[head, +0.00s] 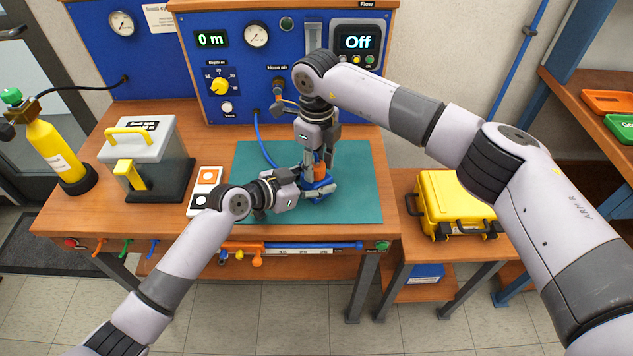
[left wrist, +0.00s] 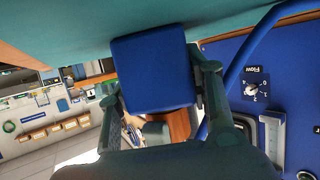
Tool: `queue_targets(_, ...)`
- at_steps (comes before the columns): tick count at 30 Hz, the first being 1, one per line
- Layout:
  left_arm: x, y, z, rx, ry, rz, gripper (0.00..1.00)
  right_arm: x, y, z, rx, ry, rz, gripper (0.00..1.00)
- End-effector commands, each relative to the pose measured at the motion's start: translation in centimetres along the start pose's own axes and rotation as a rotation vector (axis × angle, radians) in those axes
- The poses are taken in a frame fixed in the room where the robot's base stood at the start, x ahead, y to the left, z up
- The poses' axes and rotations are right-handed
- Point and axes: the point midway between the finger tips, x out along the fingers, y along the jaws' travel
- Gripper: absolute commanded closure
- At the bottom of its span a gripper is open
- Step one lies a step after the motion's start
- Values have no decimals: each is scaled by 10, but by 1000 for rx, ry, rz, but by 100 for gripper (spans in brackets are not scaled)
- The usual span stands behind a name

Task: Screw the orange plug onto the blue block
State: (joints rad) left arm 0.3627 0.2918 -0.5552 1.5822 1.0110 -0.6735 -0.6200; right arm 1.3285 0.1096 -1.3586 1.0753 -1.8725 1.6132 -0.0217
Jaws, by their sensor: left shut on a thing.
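The blue block (head: 322,187) sits at the middle of the teal mat (head: 352,205). My left gripper (head: 316,182) comes in from the left and is shut on the block. In the left wrist view the blue block (left wrist: 152,72) fills the space between the two fingers. The orange plug (head: 319,170) shows just above the block, upright as far as I can see. My right gripper (head: 318,160) points down from above, with its fingers around or just over the plug. Whether they grip it, and whether the plug touches the block, is partly hidden.
A blue test panel (head: 262,82) with gauges and a display reading "Off" stands behind the mat. A yellow case (head: 455,200) is on the right. The mat's right side is clear.

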Motion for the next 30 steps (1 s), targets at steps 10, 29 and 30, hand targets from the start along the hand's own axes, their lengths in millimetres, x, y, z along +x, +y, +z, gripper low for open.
queue_targets(10,0,0,1,-1,-1,1,100,0,0,0,-2,0,1,48)
queue_targets(29,0,0,1,-1,-1,1,100,-45,0,0,-3,1,1,48)
queue_targets(30,0,0,1,-1,-1,1,100,-45,0,0,-3,2,1,48)
